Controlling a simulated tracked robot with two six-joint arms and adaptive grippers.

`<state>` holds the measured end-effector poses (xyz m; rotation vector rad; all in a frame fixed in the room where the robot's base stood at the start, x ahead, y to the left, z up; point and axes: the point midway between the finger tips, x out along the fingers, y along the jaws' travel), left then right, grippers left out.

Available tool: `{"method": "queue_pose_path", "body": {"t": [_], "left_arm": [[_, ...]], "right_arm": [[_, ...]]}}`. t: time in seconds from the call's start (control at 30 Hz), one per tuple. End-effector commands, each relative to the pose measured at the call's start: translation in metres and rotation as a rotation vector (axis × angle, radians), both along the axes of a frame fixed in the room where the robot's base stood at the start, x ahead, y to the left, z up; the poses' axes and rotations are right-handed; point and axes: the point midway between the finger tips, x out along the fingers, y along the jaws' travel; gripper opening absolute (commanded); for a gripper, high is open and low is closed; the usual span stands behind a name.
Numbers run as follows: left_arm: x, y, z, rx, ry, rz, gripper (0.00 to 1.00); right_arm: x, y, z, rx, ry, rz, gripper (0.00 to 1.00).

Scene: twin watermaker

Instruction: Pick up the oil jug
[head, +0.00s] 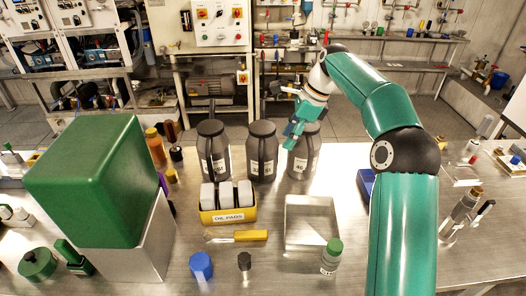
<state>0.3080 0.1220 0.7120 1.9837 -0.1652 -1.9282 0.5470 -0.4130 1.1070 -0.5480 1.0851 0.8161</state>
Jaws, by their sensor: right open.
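Three dark grey jugs with white labels stand upright in a row on the metal table: a left jug (213,155), a middle jug (262,158) and a right jug (303,160). I cannot read the labels well enough to tell which holds oil. My right gripper (291,134) is open and empty, at the upper part of the right jug. It hides some of that jug's top and handle, and I cannot tell whether it touches. My left gripper is out of view.
A yellow box of oil pads (227,217) stands in front of the jugs, with a yellow-handled tool (250,236) before it. A shallow metal tray (312,241) and a green-capped bottle (331,257) are nearer. A large green box (85,180) fills the left.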

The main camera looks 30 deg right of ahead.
Motion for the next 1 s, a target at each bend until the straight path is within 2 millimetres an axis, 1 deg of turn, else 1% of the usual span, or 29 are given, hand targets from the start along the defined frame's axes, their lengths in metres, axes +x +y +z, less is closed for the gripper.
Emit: {"method": "queue_pose_path", "body": {"t": [0.03, 0.1, 0.3, 0.4, 0.57, 0.67, 0.9, 1.0], "left_arm": [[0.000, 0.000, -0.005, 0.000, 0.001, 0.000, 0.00], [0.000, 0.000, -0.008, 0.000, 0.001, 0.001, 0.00], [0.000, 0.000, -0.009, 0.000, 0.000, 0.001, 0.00], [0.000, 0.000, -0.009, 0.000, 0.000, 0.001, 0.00], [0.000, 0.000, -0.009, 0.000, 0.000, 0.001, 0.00], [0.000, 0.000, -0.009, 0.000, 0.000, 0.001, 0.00], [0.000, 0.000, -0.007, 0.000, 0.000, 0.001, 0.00], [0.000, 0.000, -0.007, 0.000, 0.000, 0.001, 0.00]], "right_arm": [[0.007, 0.010, -0.015, 0.004, 0.005, 0.014, 0.48], [0.013, 0.019, -0.030, 0.003, 0.006, 0.022, 0.48], [0.025, 0.035, -0.063, 0.002, 0.003, 0.029, 0.48], [0.029, 0.039, -0.074, 0.002, 0.003, 0.031, 0.48], [0.031, 0.042, -0.081, 0.001, 0.000, 0.031, 0.48], [0.033, 0.045, -0.089, 0.002, 0.003, 0.032, 0.48], [0.040, 0.056, -0.121, 0.002, 0.003, 0.032, 0.48], [0.042, 0.059, -0.129, 0.002, 0.003, 0.032, 0.48]]}}
